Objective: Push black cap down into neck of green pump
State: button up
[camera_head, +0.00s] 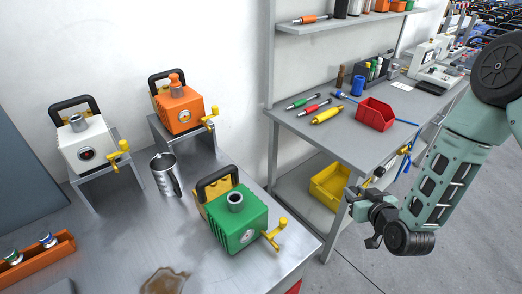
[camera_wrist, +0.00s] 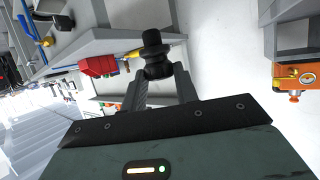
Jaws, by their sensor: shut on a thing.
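The green pump (camera_head: 240,228) stands on the metal table in the head view, with a grey open neck (camera_head: 236,201) on top, a black handle behind and a yellow crank at its right. My gripper (camera_wrist: 159,72) is shut on the black cap (camera_wrist: 154,48), which sticks out beyond the fingertips in the wrist view. In the head view my gripper is right of the green pump, off the table's right edge and apart from the pump.
A white pump (camera_head: 88,150) and an orange pump (camera_head: 180,110) stand on raised stands behind. A metal jug (camera_head: 164,175) stands left of the green pump. A brown puddle (camera_head: 165,281) lies in front. A grey workbench (camera_head: 345,140) with a red bin (camera_head: 375,114) is behind my arm.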

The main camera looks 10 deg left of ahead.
jog(key=s+a+r+n+g+y+p, duration=0.1)
jog(key=s+a+r+n+y+p, duration=0.1)
jog(key=a+r, duration=0.45)
jog(key=s+a+r+n+g+y+p, duration=0.2)
jog(key=a+r+n+y, duration=0.15)
jog(key=a, duration=0.65)
jog(key=shift+s+a+r+n+g+y, duration=0.3)
jog(key=shift+s+a+r+n+g, duration=0.4)
jog(key=shift+s+a, duration=1.25)
jog(key=shift+s+a+r+n+g+y, duration=0.45)
jog(key=shift+s+a+r, duration=0.65)
jog(key=shift+a, duration=1.4)
jog(key=shift+s+a+r+n+g+y, duration=0.2)
jog(key=shift+s+a+r+n+g, duration=0.3)
jog(key=shift+s+a, duration=1.55)
jog(key=shift+w, duration=0.1)
jog(key=shift+a, duration=0.1)
jog(key=shift+f+b, duration=0.45)
jog(key=shift+b, duration=1.1)
jog(key=shift+f+b, duration=0.55)
jog(key=shift+f, duration=0.25)
